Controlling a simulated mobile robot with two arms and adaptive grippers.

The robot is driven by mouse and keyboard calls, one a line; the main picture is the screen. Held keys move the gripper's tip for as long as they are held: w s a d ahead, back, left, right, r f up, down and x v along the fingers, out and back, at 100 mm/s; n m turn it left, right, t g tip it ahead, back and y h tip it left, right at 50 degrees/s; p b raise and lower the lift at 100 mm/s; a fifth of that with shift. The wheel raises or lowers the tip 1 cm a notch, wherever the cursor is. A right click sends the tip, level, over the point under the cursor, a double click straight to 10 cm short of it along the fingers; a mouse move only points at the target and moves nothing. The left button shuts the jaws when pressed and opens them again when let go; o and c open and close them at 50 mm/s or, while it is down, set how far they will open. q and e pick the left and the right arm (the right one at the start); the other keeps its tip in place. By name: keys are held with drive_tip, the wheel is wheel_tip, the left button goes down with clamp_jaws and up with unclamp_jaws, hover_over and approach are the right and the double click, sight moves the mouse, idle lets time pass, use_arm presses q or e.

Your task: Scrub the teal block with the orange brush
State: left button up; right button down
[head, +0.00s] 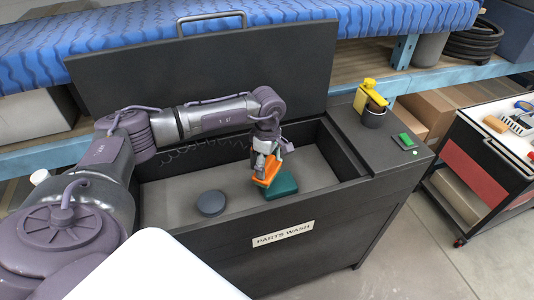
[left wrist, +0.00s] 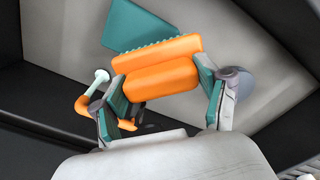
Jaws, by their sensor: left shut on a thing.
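The teal block (head: 281,186) lies on the floor of the parts-wash basin, near its front wall. It also shows in the left wrist view (left wrist: 138,27), partly hidden behind the brush. The orange brush (head: 266,171) is in my left gripper (head: 262,158), just above and at the left edge of the block. In the left wrist view the brush (left wrist: 158,68) sits between the two teal-padded fingers of the gripper (left wrist: 163,92). Its bristle edge faces the block; I cannot tell whether they touch. My right gripper is not in view.
A dark round disc (head: 211,203) lies in the basin (head: 170,205) left of the block. The raised lid (head: 205,70) stands behind. A cart (head: 480,165) stands farther right.

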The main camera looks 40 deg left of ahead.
use_arm(q)
wheel_tip(320, 180, up, 2)
drive_tip(key=shift+s+a+r+p, duration=0.1)
drive_tip(key=shift+a+p, duration=0.05)
drive_tip(key=shift+p, duration=0.25)
drive_tip(key=shift+r, duration=0.45)
